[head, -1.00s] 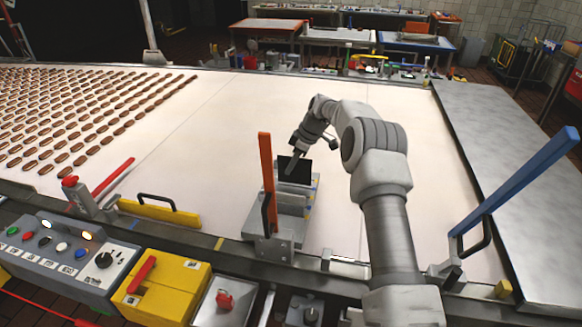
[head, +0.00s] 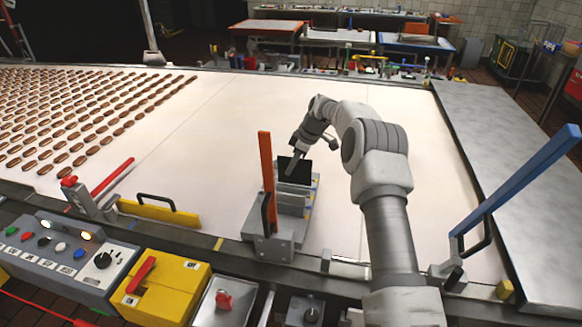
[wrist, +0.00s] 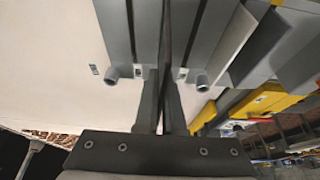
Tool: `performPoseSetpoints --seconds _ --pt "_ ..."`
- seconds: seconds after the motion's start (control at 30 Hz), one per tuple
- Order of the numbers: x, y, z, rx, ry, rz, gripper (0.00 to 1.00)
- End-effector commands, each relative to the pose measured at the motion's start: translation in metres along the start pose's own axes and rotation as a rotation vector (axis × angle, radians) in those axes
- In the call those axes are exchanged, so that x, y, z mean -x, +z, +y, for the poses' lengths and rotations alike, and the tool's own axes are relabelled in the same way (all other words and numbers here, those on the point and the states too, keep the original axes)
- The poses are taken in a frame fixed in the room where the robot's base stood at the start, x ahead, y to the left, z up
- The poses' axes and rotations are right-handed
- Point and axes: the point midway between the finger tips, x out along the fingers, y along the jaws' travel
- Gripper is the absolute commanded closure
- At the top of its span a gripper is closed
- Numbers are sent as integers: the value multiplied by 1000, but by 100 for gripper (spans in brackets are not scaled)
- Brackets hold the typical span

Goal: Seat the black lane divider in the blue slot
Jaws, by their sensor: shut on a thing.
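The black lane divider (head: 295,170) shows in the head view as a dark panel at the far end of a grey metal block (head: 292,201). In the wrist view it is a thin dark plate (wrist: 166,45) seen edge-on, between grey blocks (wrist: 117,35). My gripper (wrist: 161,85) is shut on this plate; its fingers press it from both sides. In the head view my gripper (head: 291,167) is at the divider, partly hidden by the divider and wrist. I cannot make out a blue slot, nor whether the divider's lower edge is seated or apart.
An orange upright bar (head: 267,180) stands just left of the block. A blue slanted bar (head: 520,180) rises at the right. A yellow bar with a black handle (head: 158,212) and rows of rolls (head: 75,110) lie left. The cream belt (head: 225,130) is clear around the block.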

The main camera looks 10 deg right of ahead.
Motion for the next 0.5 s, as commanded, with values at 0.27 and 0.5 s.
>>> performPoseSetpoints --seconds 0.27,0.5 --pt "-8 3 0 0 0 0 100" --pt "-13 6 0 0 0 0 100"
